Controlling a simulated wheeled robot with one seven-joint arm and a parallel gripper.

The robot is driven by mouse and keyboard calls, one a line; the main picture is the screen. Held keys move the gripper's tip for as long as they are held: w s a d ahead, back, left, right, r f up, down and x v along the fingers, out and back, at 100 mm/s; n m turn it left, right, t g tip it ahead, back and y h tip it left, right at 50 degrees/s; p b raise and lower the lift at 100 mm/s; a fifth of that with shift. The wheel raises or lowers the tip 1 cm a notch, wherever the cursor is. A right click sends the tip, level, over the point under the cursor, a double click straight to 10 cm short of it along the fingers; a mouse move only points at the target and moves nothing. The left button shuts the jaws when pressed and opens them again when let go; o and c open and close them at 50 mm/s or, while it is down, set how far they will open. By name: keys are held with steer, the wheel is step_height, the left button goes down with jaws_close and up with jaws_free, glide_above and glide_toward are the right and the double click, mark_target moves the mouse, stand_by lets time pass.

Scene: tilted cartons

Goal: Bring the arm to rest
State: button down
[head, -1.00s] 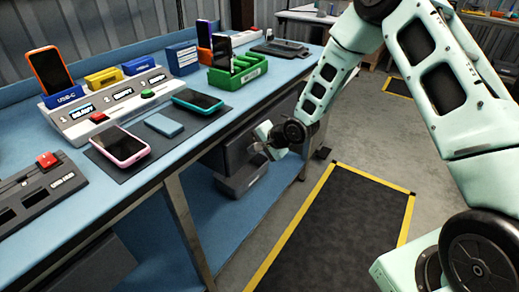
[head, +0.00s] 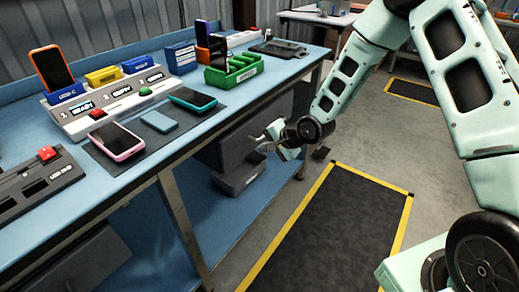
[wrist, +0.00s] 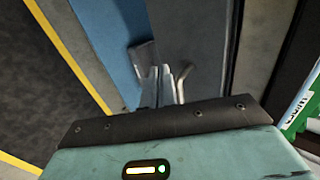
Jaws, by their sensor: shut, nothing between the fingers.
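My gripper (head: 262,140) is in front of the blue workbench (head: 181,148), beside its front edge and below the top. In the wrist view my gripper (wrist: 163,72) has its fingers together with nothing between them. A dark grey drawer unit (head: 222,151) under the bench top is behind the gripper in the head view. I cannot tell whether the fingertips touch it. My arm hangs down from the upper right, bent at the elbow.
The bench top holds a pink phone (head: 118,142), a teal phone (head: 193,100), a grey charging station (head: 118,100) and a green crate (head: 235,74). A black floor mat (head: 335,230) with yellow edging lies clear to the right of the bench.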

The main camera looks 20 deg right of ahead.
steer(key=v, duration=0.7)
steer(key=s+a+r+n+g+h+p, duration=0.1)
steer(key=s+a+r+n+g+p, duration=0.1)
steer(key=s+a+r+n, duration=0.4)
steer(key=s+a+r+n+g+h+p, duration=0.25)
steer(key=s+r+n, duration=0.2)
steer(key=s, duration=0.35)
steer(key=s+r+n+g+p, duration=0.1)
steer(key=s+r+n, duration=0.3)
steer(key=s, duration=0.5)
steer(key=s+a+r+n+g+h+p, duration=0.1)
steer(key=s+r+n, duration=0.3)
steer(key=s, duration=0.5)
steer(key=shift+s+a+r+g, duration=0.25)
steer(key=shift+r+g, duration=0.2)
steer(key=shift+g, duration=0.1)
